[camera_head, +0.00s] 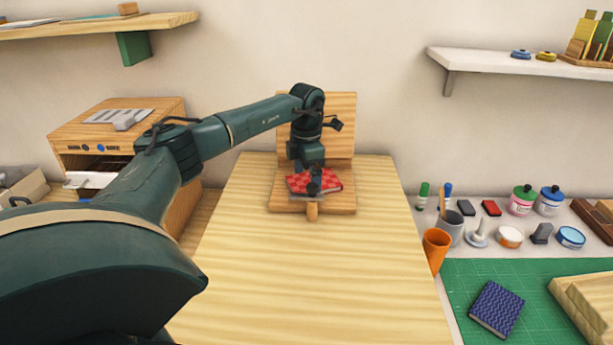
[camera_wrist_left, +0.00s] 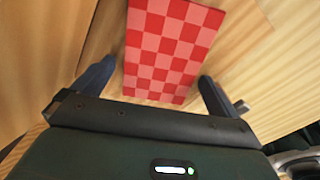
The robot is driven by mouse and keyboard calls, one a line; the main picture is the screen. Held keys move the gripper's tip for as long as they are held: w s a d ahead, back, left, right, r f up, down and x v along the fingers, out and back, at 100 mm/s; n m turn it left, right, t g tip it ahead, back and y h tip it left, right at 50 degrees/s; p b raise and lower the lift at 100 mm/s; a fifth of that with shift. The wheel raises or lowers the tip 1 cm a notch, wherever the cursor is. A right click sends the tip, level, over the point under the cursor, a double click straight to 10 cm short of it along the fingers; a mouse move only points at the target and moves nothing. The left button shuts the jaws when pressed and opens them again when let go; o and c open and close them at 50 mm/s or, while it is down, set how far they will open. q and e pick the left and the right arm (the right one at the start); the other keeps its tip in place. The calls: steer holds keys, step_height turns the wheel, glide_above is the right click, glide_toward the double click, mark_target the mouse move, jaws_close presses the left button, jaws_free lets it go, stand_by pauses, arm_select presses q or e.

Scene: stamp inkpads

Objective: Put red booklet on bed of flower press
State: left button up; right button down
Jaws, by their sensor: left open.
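The red booklet (camera_head: 328,181), with a red and pink checkered cover, lies on the bed of the flower press (camera_head: 341,207) at the far end of the wooden table. It also fills the upper middle of the left wrist view (camera_wrist_left: 166,55). The wooden back board of the press (camera_head: 342,130) stands upright behind it. My left gripper (camera_head: 314,190) is right over the booklet. In the left wrist view my left gripper (camera_wrist_left: 154,85) is open, with one finger on each side of the booklet and gaps between. My right gripper is not in view.
The table front (camera_head: 310,270) is clear. At right, an orange cup (camera_head: 435,250), a grey cup, pads and jars stand beside a green mat (camera_head: 460,290) with a blue booklet (camera_head: 496,309). A wooden cabinet (camera_head: 120,130) stands at left. Shelves hang on both sides.

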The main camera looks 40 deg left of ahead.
mark_target(306, 182)
arm_select(q)
step_height(306, 182, up, 12)
steer(key=shift+r, duration=0.15)
stand_by(0.5)
stand_by(0.4)
